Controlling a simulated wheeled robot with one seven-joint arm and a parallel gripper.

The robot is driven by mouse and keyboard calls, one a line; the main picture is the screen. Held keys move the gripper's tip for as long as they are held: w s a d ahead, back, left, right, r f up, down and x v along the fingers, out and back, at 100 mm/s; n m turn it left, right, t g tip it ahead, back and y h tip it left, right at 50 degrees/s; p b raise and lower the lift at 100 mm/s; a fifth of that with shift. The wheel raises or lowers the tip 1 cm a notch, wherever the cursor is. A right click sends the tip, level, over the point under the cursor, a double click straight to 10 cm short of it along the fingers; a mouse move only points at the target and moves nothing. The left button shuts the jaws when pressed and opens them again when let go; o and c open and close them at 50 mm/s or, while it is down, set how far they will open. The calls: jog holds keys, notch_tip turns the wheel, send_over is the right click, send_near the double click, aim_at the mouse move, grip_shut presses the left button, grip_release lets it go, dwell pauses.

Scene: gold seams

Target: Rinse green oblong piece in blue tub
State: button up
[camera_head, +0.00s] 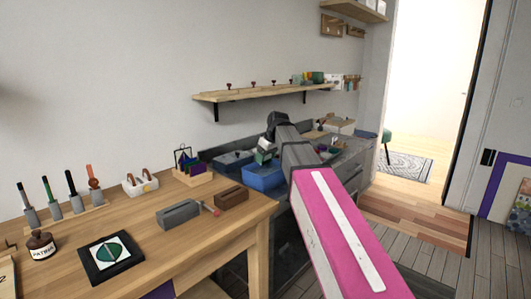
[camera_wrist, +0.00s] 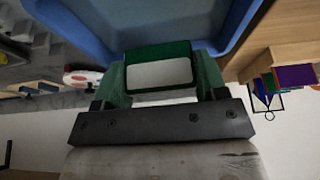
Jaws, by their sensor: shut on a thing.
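The blue tub (camera_head: 265,180) stands at the near left end of the grey counter. My gripper (camera_head: 264,153) is above the tub's back part in the head view, with my arm reaching in from the lower right. In the wrist view my gripper (camera_wrist: 160,82) is shut on the green oblong piece (camera_wrist: 158,50), which has a dark green edge and a pale face. The blue tub (camera_wrist: 225,28) lies just beyond the piece there. I cannot tell whether the piece is inside the rim or touches water.
A wooden workbench (camera_head: 205,236) fills the lower left, bearing a grey block (camera_head: 178,214), a brown box (camera_head: 231,197) and a colourful card rack (camera_head: 190,168). A wall shelf (camera_head: 260,92) hangs above the counter. Clear floor (camera_head: 418,205) lies right of the counter.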

jog(key=shift+f, duration=4.1)
jog(key=shift+w+d, duration=0.45)
jog(key=shift+s+a, duration=0.45)
jog(key=shift+r, duration=5.8)
jog(key=shift+s, duration=0.1)
